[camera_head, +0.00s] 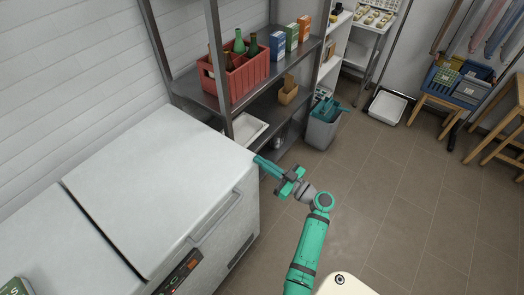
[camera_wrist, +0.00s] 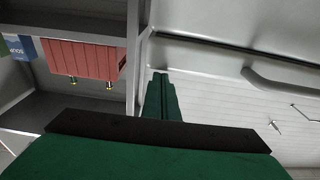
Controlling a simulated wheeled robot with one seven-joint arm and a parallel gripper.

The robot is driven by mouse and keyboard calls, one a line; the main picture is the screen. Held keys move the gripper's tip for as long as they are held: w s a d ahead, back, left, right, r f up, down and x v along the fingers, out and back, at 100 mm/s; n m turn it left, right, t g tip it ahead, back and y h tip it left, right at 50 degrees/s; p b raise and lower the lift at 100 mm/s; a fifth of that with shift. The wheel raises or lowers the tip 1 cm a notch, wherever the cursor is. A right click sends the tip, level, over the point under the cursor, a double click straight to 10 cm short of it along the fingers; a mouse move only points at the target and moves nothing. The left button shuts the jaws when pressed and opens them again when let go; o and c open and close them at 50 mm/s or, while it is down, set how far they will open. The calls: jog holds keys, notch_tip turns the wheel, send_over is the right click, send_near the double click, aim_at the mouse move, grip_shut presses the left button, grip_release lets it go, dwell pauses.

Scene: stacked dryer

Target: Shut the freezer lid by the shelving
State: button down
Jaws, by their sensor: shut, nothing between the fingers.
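The white chest freezer (camera_head: 243,205) stands at the left, with its right-hand lid (camera_head: 150,175) beside the shelving. This lid lies flat or nearly flat, with a bar handle (camera_head: 216,215) along its front edge. The wrist view is upside down and shows the lid's handle (camera_wrist: 280,84) and a dark line between lid edge and body; whether the lid is fully seated I cannot tell. My gripper (camera_head: 259,161) is shut and empty at the lid's front right corner. Its fingers (camera_wrist: 161,97) point toward the shelving side; contact with the lid is unclear.
Grey metal shelving (camera_head: 196,88) stands right behind the freezer's right end, carrying a red crate (camera_head: 240,74) of bottles and several boxes. A grey bin (camera_head: 322,128) stands on the floor beyond my gripper.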

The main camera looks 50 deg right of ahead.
jog(key=f, duration=0.1)
jog(key=a+f, duration=0.1)
jog(key=shift+f, duration=0.35)
notch_tip(320, 180, up, 6)
jog(key=s+d+f, duration=0.1)
jog(key=s+f, duration=0.1)
jog(key=s, duration=0.7)
jog(key=shift+s+d+f, duration=0.25)
jog(key=shift+s+f, duration=0.05)
jog(key=shift+f, duration=0.1)
